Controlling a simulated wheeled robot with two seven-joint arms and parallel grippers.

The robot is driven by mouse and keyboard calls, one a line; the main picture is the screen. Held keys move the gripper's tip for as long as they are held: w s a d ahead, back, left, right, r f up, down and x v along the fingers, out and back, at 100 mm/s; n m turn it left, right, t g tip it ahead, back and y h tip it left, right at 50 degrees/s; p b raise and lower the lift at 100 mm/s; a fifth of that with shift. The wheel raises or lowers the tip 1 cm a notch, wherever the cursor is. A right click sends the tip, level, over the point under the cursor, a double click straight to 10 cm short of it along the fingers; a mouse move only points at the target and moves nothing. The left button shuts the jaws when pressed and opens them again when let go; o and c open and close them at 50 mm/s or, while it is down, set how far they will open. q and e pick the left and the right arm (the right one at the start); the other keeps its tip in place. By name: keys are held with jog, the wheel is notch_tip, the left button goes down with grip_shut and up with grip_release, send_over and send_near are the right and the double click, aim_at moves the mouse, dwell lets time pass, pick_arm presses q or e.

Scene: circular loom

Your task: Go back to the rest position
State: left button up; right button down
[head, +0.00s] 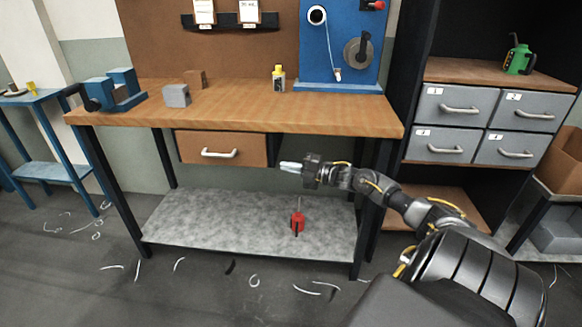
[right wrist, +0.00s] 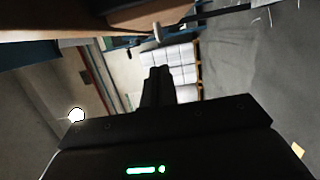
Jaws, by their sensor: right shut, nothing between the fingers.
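My right gripper (head: 290,167) reaches in from the lower right in the head view. It is shut and empty, in the air in front of the workbench (head: 270,106), below the tabletop and right of the drawer (head: 221,149). In the right wrist view its fingers (right wrist: 158,75) show dark and pressed together, with nothing between them. My left gripper is in neither view.
A grey block (head: 177,95), a blue vise (head: 112,88) and a yellow bottle (head: 278,78) stand on the bench. A red tool (head: 297,222) stands on the lower shelf. Grey drawers (head: 455,105) are at right. Scraps litter the floor.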

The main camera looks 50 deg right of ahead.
jog(key=shift+s+d, duration=0.15)
jog(key=shift+s, duration=0.2)
